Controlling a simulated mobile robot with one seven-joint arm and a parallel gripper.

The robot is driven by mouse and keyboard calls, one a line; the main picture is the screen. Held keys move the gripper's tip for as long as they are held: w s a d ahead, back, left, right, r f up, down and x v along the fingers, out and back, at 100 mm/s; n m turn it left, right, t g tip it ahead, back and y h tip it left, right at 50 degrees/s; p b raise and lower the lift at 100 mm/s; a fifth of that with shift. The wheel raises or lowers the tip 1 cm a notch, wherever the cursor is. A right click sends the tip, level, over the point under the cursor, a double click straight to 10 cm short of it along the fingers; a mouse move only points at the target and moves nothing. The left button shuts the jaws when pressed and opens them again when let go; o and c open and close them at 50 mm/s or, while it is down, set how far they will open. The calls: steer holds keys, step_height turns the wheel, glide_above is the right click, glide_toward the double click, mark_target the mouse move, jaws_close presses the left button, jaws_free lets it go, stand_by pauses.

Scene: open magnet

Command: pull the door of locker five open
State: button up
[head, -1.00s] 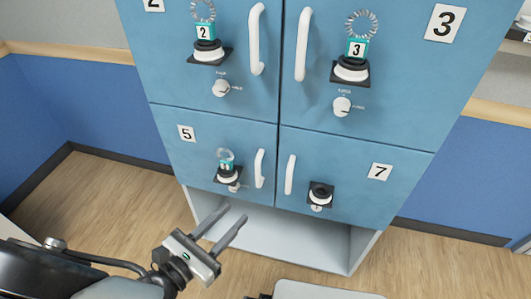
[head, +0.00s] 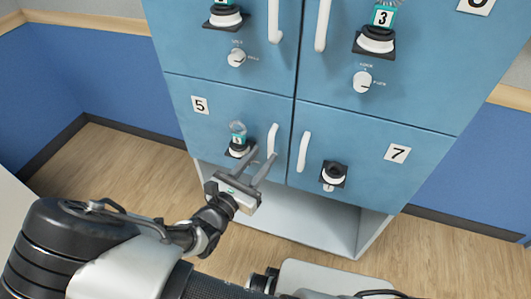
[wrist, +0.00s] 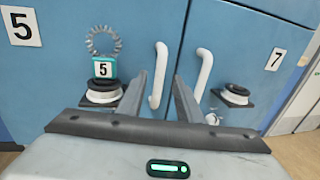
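The blue door of locker five (head: 225,105) is closed, with its number plate (head: 200,105) at upper left. Its white vertical handle (head: 272,140) is near the door's right edge. In the wrist view that handle (wrist: 158,75) appears between my two fingers. My gripper (head: 264,155) is open, its fingertips at the lower part of the handle in the head view. I cannot tell whether they touch it. A teal tag marked 5 (wrist: 104,68) with a coiled ring sits on the lock left of the handle.
The locker seven door (head: 370,145) is closed, with its white handle (head: 304,151) close to the right of handle five; it also shows right of my fingers in the wrist view (wrist: 203,75). An open shelf (head: 315,220) lies below. Wooden floor (head: 110,170) is clear at left.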

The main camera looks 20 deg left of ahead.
mark_target(269, 148)
steer(key=shift+x, duration=1.5)
steer(key=shift+c, duration=0.5)
jaws_close()
